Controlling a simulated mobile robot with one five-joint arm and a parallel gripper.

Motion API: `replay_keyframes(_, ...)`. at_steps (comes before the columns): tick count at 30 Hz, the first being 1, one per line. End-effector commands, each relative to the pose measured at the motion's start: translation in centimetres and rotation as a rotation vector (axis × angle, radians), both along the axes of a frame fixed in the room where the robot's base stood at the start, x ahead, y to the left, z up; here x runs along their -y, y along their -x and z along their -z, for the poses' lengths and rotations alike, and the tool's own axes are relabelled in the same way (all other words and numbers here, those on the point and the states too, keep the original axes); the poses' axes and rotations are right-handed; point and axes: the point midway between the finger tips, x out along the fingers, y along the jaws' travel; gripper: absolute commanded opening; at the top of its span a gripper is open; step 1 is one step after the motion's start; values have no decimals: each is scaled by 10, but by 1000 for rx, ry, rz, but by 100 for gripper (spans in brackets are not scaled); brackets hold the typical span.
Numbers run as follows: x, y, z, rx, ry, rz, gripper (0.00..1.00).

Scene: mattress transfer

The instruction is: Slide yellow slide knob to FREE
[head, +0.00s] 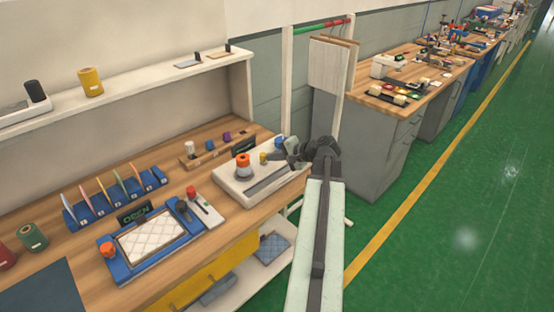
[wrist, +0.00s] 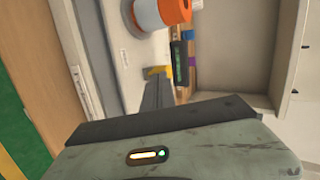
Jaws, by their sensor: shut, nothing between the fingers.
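The yellow slide knob (head: 263,158) stands on a white fixture (head: 236,186) with a long grey slot, at the back right of the wooden bench. In the wrist view the yellow knob (wrist: 158,70) shows just past my fingertips. My gripper (head: 281,156) is shut and empty, over the fixture at the right of the knob in the head view. In the wrist view its dark fingers (wrist: 156,84) lie together, pointing at the knob. I cannot tell whether they touch it. No FREE marking is readable.
An orange-topped knob (head: 243,162) stands on the fixture left of the yellow one; it is close in the wrist view (wrist: 172,10). A small dark sign (head: 243,145) stands behind. A blue frame with a quilted pad (head: 152,240) lies front left. Green floor is open at right.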

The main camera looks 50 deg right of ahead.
Motion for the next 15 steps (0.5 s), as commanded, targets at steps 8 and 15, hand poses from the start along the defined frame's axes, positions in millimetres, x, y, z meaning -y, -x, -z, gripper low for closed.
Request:
replay_keyframes(8, 1, -2, 0, 0, 0, 0, 0)
replay_keyframes(15, 4, -40, 0, 0, 0, -2, 0)
